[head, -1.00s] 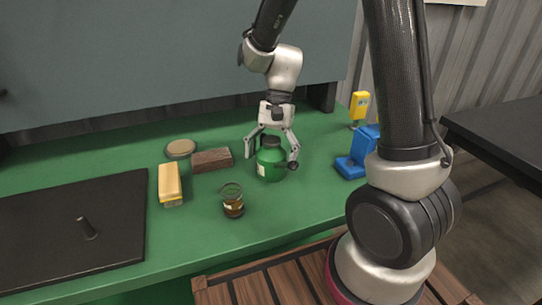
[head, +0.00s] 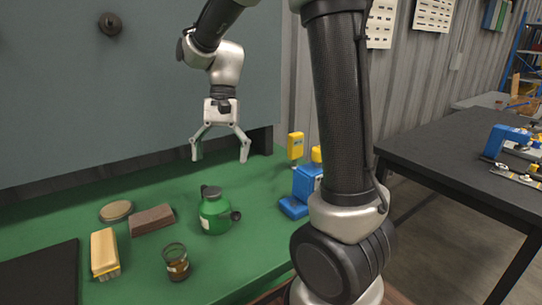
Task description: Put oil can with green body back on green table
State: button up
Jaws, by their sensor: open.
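The oil can with a green body (head: 213,214) stands upright on the green table (head: 240,270). It has a dark cap and a dark part on its right side. My gripper (head: 221,153) is open and empty above and behind the can in the picture, with its two fingers spread and pointing down. The fingers are clear of the can.
Left of the can are a brown block (head: 152,220), a round tan disc (head: 116,211), a yellow brush-like block (head: 104,253) and a glass jar (head: 176,262). A blue tool (head: 299,193) and a yellow item (head: 295,146) stand to the right. A black table (head: 460,160) is further right.

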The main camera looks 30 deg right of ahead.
jog(key=s+d+r+n+t+h, duration=0.1)
jog(key=s+d+r+n+t, duration=0.1)
jog(key=s+d, duration=0.3)
jog(key=s+d+r+n+t+h, duration=0.1)
jog(key=s+d+r+n+t, duration=0.2)
jog(key=s, duration=0.8)
jog(key=d+n+t, duration=0.2)
jog(key=d, duration=0.1)
jog(key=shift+h, duration=0.4)
jog(key=shift+s+r, duration=0.1)
